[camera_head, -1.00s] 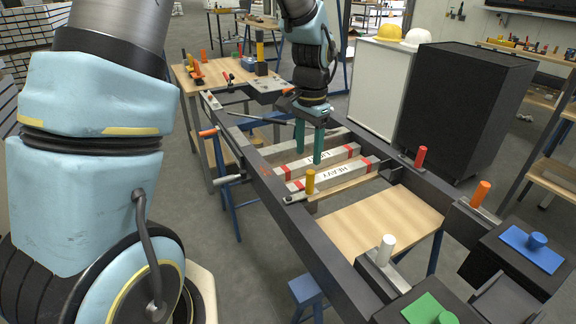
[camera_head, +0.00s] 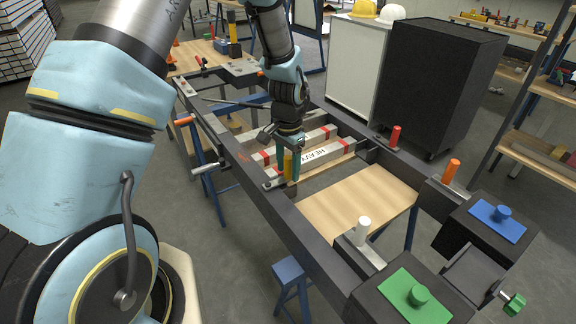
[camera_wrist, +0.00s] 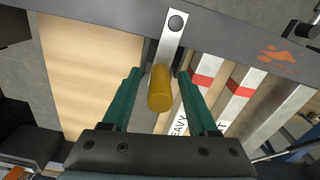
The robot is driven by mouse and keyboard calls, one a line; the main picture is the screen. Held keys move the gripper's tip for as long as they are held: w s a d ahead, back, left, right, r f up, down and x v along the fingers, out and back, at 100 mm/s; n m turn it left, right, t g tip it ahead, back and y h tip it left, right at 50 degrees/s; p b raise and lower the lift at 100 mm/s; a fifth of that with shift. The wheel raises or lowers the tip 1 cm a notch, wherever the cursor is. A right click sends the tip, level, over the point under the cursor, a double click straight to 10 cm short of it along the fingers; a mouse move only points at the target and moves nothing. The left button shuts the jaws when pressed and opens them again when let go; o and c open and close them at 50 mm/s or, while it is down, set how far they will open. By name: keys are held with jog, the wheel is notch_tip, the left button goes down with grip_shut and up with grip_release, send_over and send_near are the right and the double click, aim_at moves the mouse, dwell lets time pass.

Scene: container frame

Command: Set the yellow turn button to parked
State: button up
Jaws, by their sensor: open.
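The yellow turn button is a yellow cylinder handle (camera_head: 288,166) on a flat metal strip (camera_wrist: 172,42). In the wrist view the strip is bolted to the dark frame beam (camera_wrist: 110,22) and reaches past its edge toward the opening. The yellow handle also shows in the wrist view (camera_wrist: 160,88), between the two green fingers. My gripper (camera_head: 287,160) is open and comes down from above, with one finger on each side of the handle. In the wrist view (camera_wrist: 158,76) gaps show on both sides of the handle.
White bars with red bands (camera_head: 318,152) lie in the opening beside the yellow handle. Other handles on the frame are white (camera_head: 363,230), red (camera_head: 395,136) and orange (camera_head: 451,170). A wooden board (camera_head: 360,196) lies right of the bars. Blue (camera_head: 497,222) and green (camera_head: 412,296) plates stand at the right.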

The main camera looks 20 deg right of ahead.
grip_shut()
dwell(0.5)
dwell(0.9)
